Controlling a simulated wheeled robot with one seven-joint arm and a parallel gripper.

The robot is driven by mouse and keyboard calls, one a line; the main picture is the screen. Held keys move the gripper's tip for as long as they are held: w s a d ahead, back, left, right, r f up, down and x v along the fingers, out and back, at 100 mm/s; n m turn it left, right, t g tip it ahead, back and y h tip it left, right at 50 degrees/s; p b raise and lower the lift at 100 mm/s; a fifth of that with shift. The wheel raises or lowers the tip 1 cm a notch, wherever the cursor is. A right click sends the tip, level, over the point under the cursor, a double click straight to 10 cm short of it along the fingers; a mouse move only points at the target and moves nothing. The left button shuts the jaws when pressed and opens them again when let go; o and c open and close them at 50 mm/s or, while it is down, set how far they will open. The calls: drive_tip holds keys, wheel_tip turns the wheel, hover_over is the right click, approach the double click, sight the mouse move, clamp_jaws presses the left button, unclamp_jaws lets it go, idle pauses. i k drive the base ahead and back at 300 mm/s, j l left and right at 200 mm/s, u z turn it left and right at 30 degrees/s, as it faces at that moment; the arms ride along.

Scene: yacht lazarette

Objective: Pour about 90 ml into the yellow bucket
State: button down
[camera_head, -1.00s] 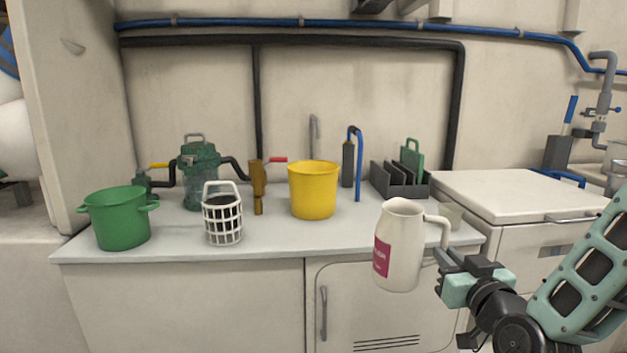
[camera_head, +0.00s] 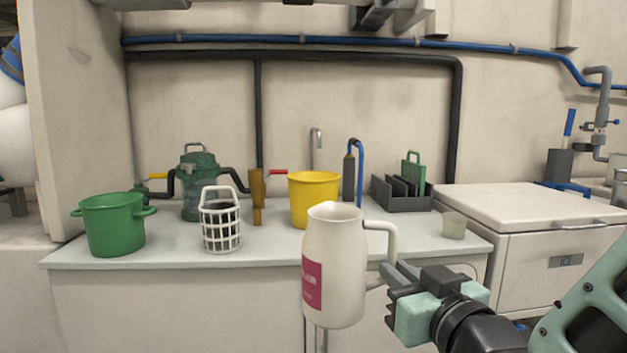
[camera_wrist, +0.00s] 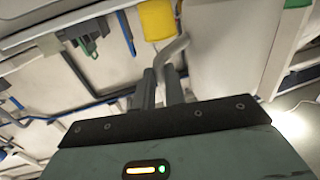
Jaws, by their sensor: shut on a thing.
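A white pitcher (camera_head: 334,262) with a pink label is held upright in front of the counter in the head view. My gripper (camera_head: 388,277) is shut on its handle from the right. The pitcher's contents cannot be seen. The yellow bucket (camera_head: 313,203) stands on the counter behind the pitcher, whose rim overlaps its lower right edge in the picture. In the wrist view my gripper's fingers (camera_wrist: 162,88) close around the grey handle, and the yellow bucket (camera_wrist: 157,20) shows beyond at the top.
On the counter (camera_head: 270,250) stand a green pot (camera_head: 112,226), a white basket (camera_head: 220,228), a green pump (camera_head: 200,185) and a brass valve (camera_head: 257,195). To the right are a grey rack (camera_head: 402,200), a small cup (camera_head: 454,225) and an ice chest (camera_head: 530,215).

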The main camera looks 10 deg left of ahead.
sight(307, 189)
drive_tip(key=i+j, duration=0.7)
drive_tip(key=i, duration=0.2)
